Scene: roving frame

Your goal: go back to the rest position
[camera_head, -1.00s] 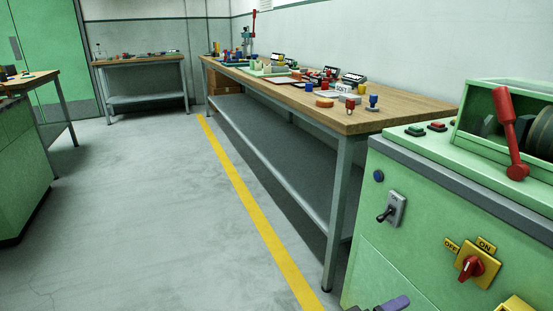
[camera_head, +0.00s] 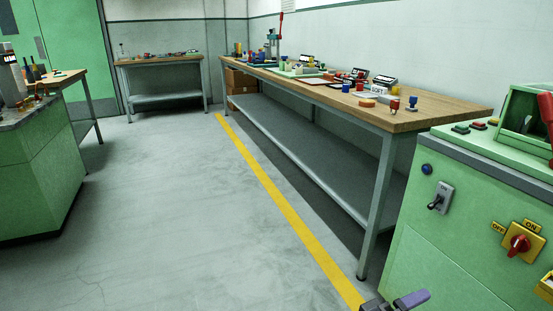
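One of my grippers (camera_head: 395,303) shows only in part at the bottom edge, in front of the green machine on the right. It has grey parts and a purple piece. Its fingertips cannot be made out clearly, and whether it holds anything cannot be told. It looks like my right one. My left gripper is not in view.
A green machine (camera_head: 450,240) with a red lever (camera_head: 547,115), a toggle switch (camera_head: 440,197) and a red rotary switch (camera_head: 517,244) stands close on the right. A long workbench (camera_head: 440,112) lies behind it. A green cabinet (camera_head: 35,180) stands left. The floor between is clear.

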